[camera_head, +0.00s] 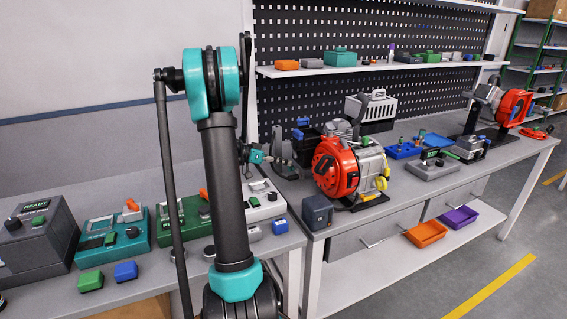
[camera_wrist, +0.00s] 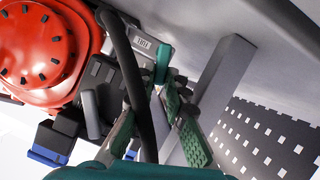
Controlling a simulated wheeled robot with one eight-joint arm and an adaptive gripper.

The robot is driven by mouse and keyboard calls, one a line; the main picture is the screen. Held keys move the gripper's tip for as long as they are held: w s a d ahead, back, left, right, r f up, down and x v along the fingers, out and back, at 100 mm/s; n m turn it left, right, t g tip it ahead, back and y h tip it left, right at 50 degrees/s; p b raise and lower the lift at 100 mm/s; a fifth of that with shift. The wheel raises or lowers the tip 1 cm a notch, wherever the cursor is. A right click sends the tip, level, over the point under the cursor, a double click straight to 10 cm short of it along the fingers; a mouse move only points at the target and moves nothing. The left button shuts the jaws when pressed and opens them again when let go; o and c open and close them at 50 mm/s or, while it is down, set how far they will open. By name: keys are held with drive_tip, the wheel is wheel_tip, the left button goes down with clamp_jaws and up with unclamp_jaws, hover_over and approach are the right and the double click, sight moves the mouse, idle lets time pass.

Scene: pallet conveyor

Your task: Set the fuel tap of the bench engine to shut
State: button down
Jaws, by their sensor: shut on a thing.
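The bench engine, red and grey, stands on the bench right of my arm in the head view (camera_head: 340,168). Its red round housing fills the upper left of the wrist view (camera_wrist: 45,50). A grey plate with a small label (camera_wrist: 148,42) lies beyond my fingertips; I cannot read the label surely. My gripper (camera_wrist: 162,97), with green finger pads, is shut on a small part beside this plate, which I take to be the fuel tap's handle. The fingers and a dark hose mostly hide it, so its setting cannot be told. My gripper also shows left of the engine (camera_head: 260,155).
The black hose (camera_wrist: 133,85) passes close to my fingers. A grey post (camera_wrist: 215,85) and perforated panel (camera_wrist: 265,135) stand to the right in the wrist view. A dark blue-grey box (camera_head: 317,211) sits at the bench's front corner. Several devices with buttons cover the left bench.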

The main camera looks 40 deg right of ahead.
drive_tip(key=shift+w+d+n, duration=0.1)
drive_tip(key=shift+w+n, duration=0.15)
drive_tip(key=shift+n, duration=0.15)
drive_tip(key=c, duration=1.8)
unclamp_jaws()
drive_tip(key=v, duration=1.2)
drive_tip(key=shift+w, duration=0.15)
drive_tip(key=shift+f, duration=0.2)
